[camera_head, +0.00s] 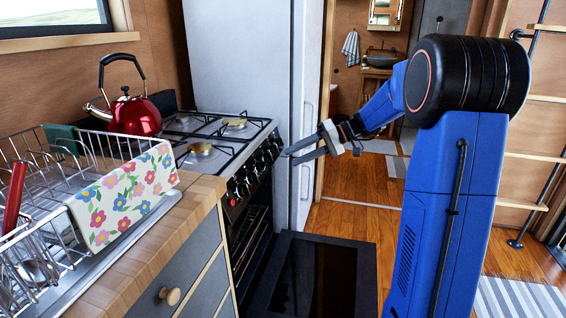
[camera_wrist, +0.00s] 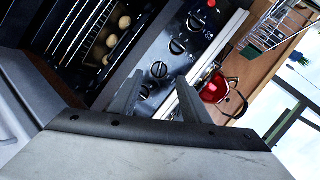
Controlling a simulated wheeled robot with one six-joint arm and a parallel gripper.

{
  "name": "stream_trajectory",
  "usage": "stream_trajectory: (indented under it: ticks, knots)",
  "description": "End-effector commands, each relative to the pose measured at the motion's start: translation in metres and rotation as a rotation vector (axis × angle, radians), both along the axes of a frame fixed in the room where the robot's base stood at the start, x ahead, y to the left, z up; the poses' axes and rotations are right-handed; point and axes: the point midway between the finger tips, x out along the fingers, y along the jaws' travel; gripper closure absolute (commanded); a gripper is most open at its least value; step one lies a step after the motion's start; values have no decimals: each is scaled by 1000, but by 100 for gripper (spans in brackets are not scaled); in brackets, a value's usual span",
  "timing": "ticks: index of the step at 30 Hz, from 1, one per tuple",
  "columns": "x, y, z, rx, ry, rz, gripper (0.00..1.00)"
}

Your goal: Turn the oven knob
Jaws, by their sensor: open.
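The stove's black front panel carries a row of dark oven knobs (camera_head: 256,166) along the right side of the cooktop. In the wrist view, several knobs with pale marks show, one knob (camera_wrist: 159,69) lying between and just beyond my fingertips. My gripper (camera_head: 290,157) is open and empty, just right of the panel's far end in the head view. Both fingers of my gripper (camera_wrist: 160,80) point at the panel in the wrist view. Whether they touch a knob, I cannot tell. The oven door (camera_head: 318,275) hangs open, lowered flat.
Inside the oven, round pale items (camera_wrist: 112,40) lie by a rack. A dish rack (camera_head: 60,185) with a flowered cloth fills the counter. A white fridge (camera_head: 245,65) stands behind the stove.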

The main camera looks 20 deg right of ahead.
Motion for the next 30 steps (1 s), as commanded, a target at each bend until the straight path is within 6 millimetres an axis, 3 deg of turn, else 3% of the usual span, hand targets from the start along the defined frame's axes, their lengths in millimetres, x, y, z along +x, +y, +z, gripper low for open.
stream_trajectory:
  ticks: [6,12,24,26,30]
  knots:
    - [-9,-36,18,-1,-1,-3,57]
    - [-15,-55,28,1,0,-2,57]
    - [-17,-60,31,1,0,-1,57]
    - [-17,-60,31,2,3,-2,53]
    - [-20,-61,24,53,79,-43,53]
